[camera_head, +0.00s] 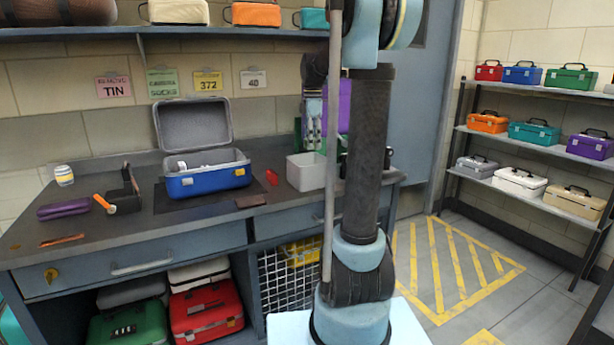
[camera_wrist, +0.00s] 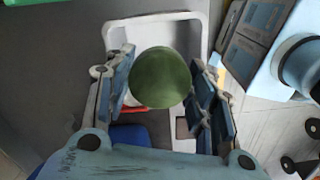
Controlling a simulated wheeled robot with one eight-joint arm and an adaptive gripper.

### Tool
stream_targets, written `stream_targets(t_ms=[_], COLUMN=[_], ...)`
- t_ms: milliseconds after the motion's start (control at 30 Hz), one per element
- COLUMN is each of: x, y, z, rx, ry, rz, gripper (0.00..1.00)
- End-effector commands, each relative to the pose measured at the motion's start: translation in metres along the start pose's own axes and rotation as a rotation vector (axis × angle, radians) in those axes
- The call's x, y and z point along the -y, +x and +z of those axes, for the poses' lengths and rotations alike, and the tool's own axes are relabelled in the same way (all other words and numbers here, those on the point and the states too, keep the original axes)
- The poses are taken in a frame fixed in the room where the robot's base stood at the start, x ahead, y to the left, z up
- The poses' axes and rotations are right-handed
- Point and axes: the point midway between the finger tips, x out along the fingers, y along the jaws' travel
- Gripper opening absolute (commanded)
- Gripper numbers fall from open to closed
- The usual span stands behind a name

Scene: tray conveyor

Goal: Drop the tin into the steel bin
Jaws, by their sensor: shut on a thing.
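My gripper (camera_wrist: 162,80) is shut on the tin (camera_wrist: 160,77), which shows as a dark green round end between the two fingers in the wrist view. A pale grey open bin (camera_wrist: 150,19) lies beyond the tin there, and the tin covers part of it. In the head view the bin (camera_head: 307,173) stands on the bench, left of my arm. My gripper (camera_head: 312,118) hangs above it, pointing down. The tin is hard to make out in the head view. How high it is above the bin I cannot tell.
An open blue toolbox (camera_head: 207,181) stands left of the bin. A small red thing (camera_head: 272,178) and a dark flat thing (camera_head: 250,201) lie between them. A purple case (camera_head: 63,209) and a striped can (camera_head: 64,175) stand farther left. Shelves (camera_head: 545,148) with toolboxes stand right.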

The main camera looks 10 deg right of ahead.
Motion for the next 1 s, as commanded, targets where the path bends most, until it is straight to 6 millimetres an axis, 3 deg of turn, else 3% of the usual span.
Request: stream_targets(t_ms=[433, 900, 933, 1000], x=[0.000, 0.000, 0.000, 0.000], y=[0.043, 0.051, 0.051, 0.051], z=[0.003, 0.003, 0.003, 0.003], rx=[0.000, 0.000, 0.000, 0.000], ry=[0.005, 0.004, 0.004, 0.004], rz=[0.000, 0.000, 0.000, 0.000], gripper=[0.25, 0.25, 0.57, 0.73])
